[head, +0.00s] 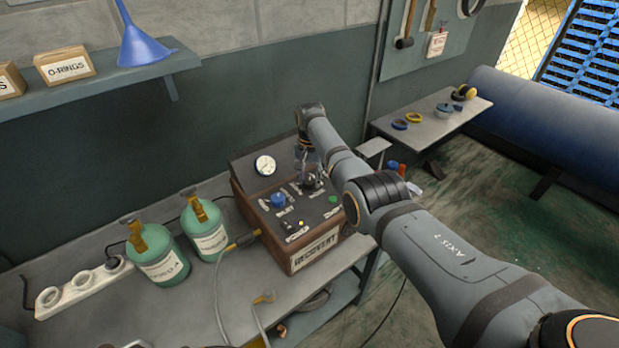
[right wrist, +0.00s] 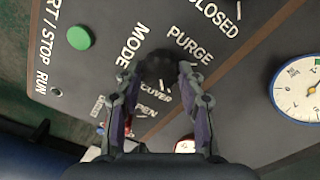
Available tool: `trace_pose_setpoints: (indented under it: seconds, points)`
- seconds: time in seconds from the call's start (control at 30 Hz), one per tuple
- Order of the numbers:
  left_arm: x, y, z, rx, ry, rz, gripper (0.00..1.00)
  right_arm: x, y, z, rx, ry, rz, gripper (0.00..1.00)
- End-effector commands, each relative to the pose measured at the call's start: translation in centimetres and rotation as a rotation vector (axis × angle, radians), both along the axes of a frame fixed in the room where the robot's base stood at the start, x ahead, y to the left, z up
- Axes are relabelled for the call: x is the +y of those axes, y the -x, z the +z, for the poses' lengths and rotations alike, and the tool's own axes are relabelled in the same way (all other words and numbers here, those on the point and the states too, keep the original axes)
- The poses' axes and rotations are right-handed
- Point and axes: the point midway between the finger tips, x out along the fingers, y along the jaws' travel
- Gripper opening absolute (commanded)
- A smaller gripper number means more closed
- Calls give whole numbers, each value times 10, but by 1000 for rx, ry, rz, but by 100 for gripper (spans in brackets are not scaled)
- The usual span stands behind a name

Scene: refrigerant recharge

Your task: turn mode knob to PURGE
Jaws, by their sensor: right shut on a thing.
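The recovery machine (head: 318,250) is a brown box with a dark sloped panel, standing on the bench. My right gripper (head: 310,180) reaches down onto this panel from above. In the right wrist view the black mode knob (right wrist: 160,68) sits between the fingertips of my right gripper (right wrist: 158,80), which is shut on it. The label MODE is left of the knob, PURGE is above right, and RECOVER, partly covered, is below it. I cannot tell clearly which mark the knob points to. My left gripper is not in view.
A blue knob (head: 278,200), a pressure gauge (head: 265,165) and a green button (right wrist: 79,37) are on the panel. Two green cylinders (head: 158,262) (head: 205,228), a power strip (head: 82,287) and a yellow-ended hose (head: 243,240) are left of the machine. A side table (head: 440,118) stands right.

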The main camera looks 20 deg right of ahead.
Motion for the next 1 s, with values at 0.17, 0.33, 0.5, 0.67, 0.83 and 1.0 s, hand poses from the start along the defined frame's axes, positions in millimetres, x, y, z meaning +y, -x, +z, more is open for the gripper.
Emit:
trace_pose_setpoints:
  seconds: [0.17,0.33,0.5,0.67,0.83,1.0]
  points:
    - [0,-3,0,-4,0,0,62,0,0,0,1,1,6,7]
    - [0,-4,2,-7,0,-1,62,0,0,1,0,0,51,7]
    - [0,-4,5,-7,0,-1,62,0,0,1,-1,1,151,7]
    - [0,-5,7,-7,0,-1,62,0,0,2,1,1,288,7]
    - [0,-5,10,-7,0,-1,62,0,-1,2,-1,1,450,7]
    - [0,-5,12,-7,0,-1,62,0,0,1,-1,1,611,7]
